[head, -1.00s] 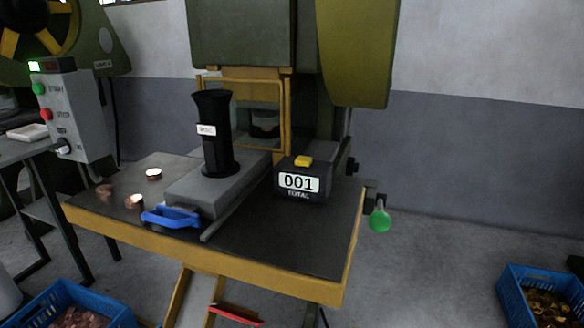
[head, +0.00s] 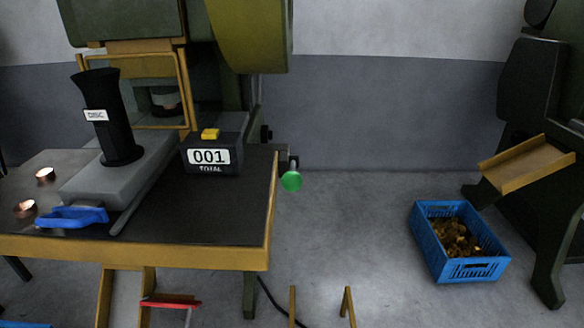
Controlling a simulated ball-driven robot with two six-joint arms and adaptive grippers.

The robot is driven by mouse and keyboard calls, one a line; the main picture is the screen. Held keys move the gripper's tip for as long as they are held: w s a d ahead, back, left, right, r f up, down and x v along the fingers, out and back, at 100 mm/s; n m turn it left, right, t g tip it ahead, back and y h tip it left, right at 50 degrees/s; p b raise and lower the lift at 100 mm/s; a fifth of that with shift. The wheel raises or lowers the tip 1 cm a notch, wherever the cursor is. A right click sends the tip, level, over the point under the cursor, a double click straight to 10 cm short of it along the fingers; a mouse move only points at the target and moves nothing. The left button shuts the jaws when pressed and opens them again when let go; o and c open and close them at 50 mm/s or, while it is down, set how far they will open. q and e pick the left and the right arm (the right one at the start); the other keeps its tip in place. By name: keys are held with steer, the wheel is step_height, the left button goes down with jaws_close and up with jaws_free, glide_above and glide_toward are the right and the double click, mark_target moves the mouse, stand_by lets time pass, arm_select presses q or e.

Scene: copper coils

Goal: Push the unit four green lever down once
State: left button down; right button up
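A green ball-ended lever (head: 291,180) hangs at the right side of the press table, just beyond the table's right edge. Its short stem runs up to a dark bracket beside the table. No label naming the unit is readable near it. Neither of my grippers is in the head view.
A blue crate (head: 430,255) stands on the floor at right, near another machine's chute (head: 527,163). Floor between is clear.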

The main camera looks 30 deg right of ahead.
jaws_close()
steer(key=shift+d, duration=0.1)
stand_by(1.1)
